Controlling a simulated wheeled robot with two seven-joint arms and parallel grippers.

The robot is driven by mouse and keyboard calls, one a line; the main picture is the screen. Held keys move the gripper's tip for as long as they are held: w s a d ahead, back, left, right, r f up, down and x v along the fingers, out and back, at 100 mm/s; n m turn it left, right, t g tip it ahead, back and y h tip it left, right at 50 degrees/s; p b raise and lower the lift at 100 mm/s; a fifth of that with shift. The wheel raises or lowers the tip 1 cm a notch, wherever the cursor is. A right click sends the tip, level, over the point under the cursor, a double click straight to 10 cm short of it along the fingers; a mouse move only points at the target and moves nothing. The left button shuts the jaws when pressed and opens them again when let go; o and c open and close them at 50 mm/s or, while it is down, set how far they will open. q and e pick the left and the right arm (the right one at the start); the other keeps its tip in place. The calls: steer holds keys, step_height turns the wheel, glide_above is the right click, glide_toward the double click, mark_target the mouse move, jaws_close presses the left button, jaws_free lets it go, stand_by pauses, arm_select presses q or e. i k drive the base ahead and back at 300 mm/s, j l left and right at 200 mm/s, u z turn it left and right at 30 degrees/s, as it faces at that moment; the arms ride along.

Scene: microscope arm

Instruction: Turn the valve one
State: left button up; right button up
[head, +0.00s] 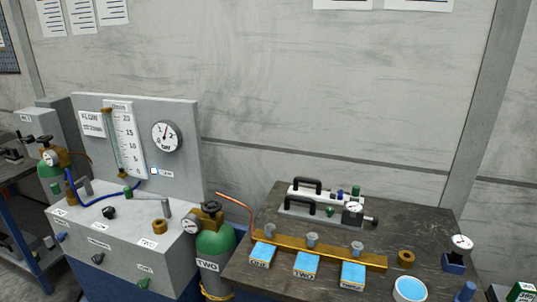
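A green gas cylinder (215,242) labelled TWO stands between the grey console and the dark table, with a black handwheel (211,207) and a gauge (190,226) on top. A second green cylinder (50,172) stands at the far left behind the console. It has a black handwheel (44,140) and a gauge (50,158), and its label is hidden. On the table, a brass bar (318,250) carries grey cups. In front of it are blue-topped boxes, the left one (260,255) with a label that seems to read ONE. Neither gripper is in view.
The grey console (130,232) has several knobs, a scale panel (122,140) and a dial (166,136). The dark table (400,215) also holds a black-handled device (325,203), a brass ring (406,258) and a blue-filled cup (409,289). A wall stands behind.

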mark_target(45, 139)
steer(key=u, duration=1.35)
steer(key=z, duration=0.55)
steer(key=i+j+z, duration=0.3)
steer(key=j+z, duration=0.3)
steer(key=i+j+z, duration=0.4)
steer(key=j, duration=0.55)
steer(key=i+j+z, duration=0.1)
steer(key=j, duration=0.6)
steer(key=i+j, duration=0.2)
steer(key=j, duration=0.45)
steer(key=i+j+z, duration=0.15)
steer(key=j, duration=0.55)
steer(key=k, duration=0.05)
